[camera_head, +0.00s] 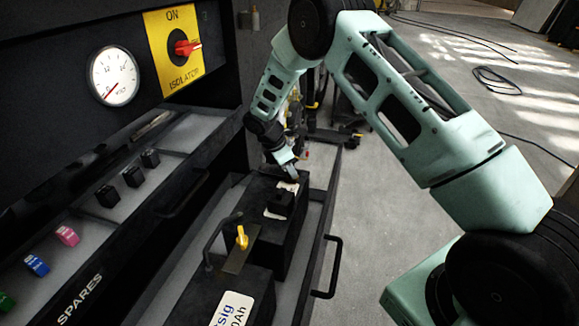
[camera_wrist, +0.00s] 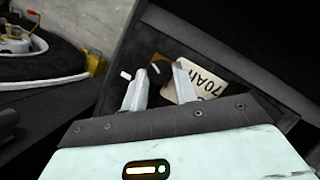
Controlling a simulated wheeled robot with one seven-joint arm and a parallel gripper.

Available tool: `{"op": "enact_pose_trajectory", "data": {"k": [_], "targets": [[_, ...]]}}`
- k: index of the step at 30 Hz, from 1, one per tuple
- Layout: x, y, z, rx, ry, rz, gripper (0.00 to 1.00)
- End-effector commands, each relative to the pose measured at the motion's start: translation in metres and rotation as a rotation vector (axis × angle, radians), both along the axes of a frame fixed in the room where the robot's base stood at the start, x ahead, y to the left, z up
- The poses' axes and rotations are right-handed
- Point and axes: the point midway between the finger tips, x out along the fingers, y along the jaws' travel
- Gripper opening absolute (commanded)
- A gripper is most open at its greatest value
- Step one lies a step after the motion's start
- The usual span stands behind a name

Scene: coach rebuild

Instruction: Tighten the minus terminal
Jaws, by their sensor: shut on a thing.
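Two black batteries stand in a tray; the far battery (camera_head: 290,235) and the near battery (camera_head: 200,300) both carry white labels. My gripper (camera_head: 289,174) points down at the far end of the far battery. In the wrist view, its two fingers (camera_wrist: 158,82) are either side of a small dark knob (camera_wrist: 159,66), which I take for the minus terminal, beside the 70Ah label (camera_wrist: 195,82). The fingers are shut on this knob. In the head view the knob is hidden by my gripper. A yellow wing-shaped piece (camera_head: 242,237) stands on a metal strip between the batteries.
A yellow isolator plate (camera_head: 174,48) with a red switch (camera_head: 188,47) and a round gauge (camera_head: 114,77) are on the left panel. Coloured spares (camera_head: 66,236) lie on a shelf below. A black handle (camera_head: 328,267) sticks out at the tray's right side. The floor at right is open.

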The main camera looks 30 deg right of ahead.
Motion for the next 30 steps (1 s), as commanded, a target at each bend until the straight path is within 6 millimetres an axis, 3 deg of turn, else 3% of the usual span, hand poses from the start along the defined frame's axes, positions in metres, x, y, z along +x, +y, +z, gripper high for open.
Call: {"op": "enact_pose_trajectory", "data": {"k": [30], "targets": [[0.0072,-0.0045,-0.0008,0.0,0.001,-0.919,0.06]]}}
